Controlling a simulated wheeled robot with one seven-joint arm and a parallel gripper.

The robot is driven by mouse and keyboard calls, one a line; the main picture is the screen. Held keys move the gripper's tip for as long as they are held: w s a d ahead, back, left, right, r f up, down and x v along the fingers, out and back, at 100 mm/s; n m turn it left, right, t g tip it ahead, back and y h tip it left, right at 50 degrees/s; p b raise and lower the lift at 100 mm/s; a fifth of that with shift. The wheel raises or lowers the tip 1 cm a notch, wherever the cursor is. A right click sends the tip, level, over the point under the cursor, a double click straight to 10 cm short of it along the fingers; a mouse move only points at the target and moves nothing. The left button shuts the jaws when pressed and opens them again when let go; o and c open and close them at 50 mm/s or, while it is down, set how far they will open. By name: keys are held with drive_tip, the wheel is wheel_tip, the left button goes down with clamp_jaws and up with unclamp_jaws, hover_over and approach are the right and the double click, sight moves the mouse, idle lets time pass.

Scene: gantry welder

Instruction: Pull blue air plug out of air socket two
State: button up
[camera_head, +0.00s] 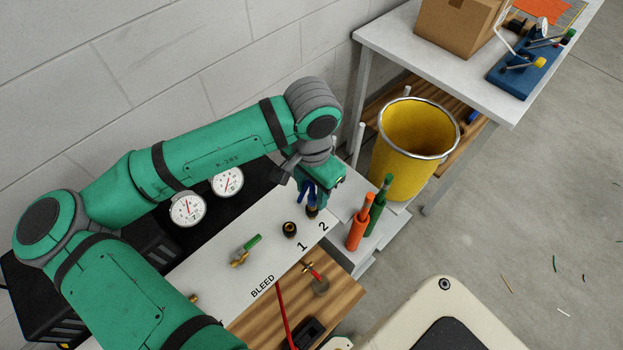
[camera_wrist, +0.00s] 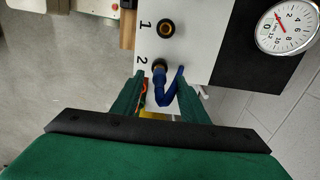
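The blue air plug (camera_wrist: 161,88) sits at air socket two (camera_wrist: 158,66), beside the printed 2 on the white panel (camera_head: 273,221). In the head view the plug (camera_head: 308,191) is partly hidden by my gripper (camera_head: 311,197). In the wrist view my gripper's green fingers (camera_wrist: 160,80) stand apart on both sides of the plug and hose. A gap shows by the left finger, and the gripper looks open. Air socket one (camera_wrist: 166,28) is empty.
A green-handled valve (camera_head: 246,250) stands on the panel left of the sockets. Orange (camera_head: 359,222) and green (camera_head: 379,205) tools stand upright right of the panel, before a yellow bin (camera_head: 413,140). The floor at right is mostly free.

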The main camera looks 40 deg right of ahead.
drive_tip(key=shift+f, duration=0.6)
clamp_jaws()
drive_tip(key=shift+w+r, duration=0.1)
drive_tip(key=shift+r, duration=0.65)
drive_tip(key=shift+r, duration=0.1)
drive_tip(key=shift+d+r, duration=0.1)
drive_tip(key=shift+r, duration=0.25)
drive_tip(key=shift+r, duration=0.3)
